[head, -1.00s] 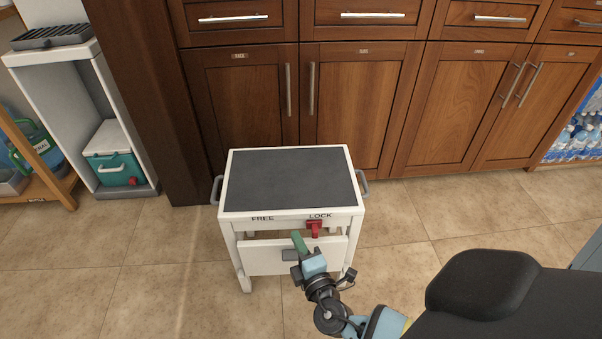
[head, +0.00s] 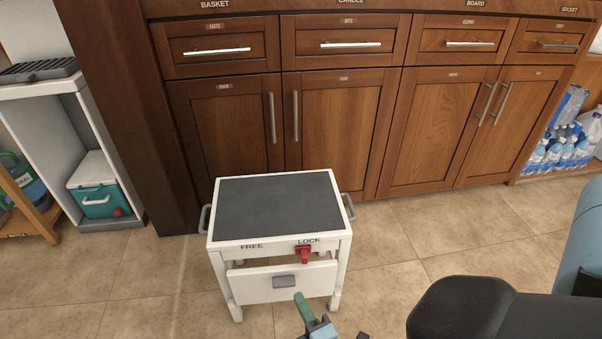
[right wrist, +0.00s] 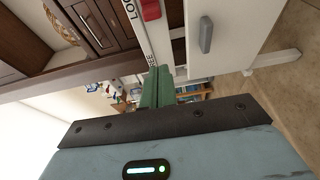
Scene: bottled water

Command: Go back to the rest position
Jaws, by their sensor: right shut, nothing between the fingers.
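My right gripper (head: 304,306) shows at the bottom of the head view, in front of the white cart and apart from it. Its green fingers are shut with nothing between them; they also show in the right wrist view (right wrist: 157,88). The white cart (head: 228,242) has a dark grey top, the words FREE and LOCK on its front edge, and a red lever (head: 303,253) under LOCK. Its drawer (head: 255,285) with a grey handle (head: 284,281) is below. My left gripper is not in view.
Wooden cabinets (head: 340,130) stand behind the cart. A teal and white cooler (head: 97,203) sits in a shelf unit at the left. Packs of bottled water (head: 568,150) stand on a shelf at the right. The tiled floor (head: 160,270) around the cart is open.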

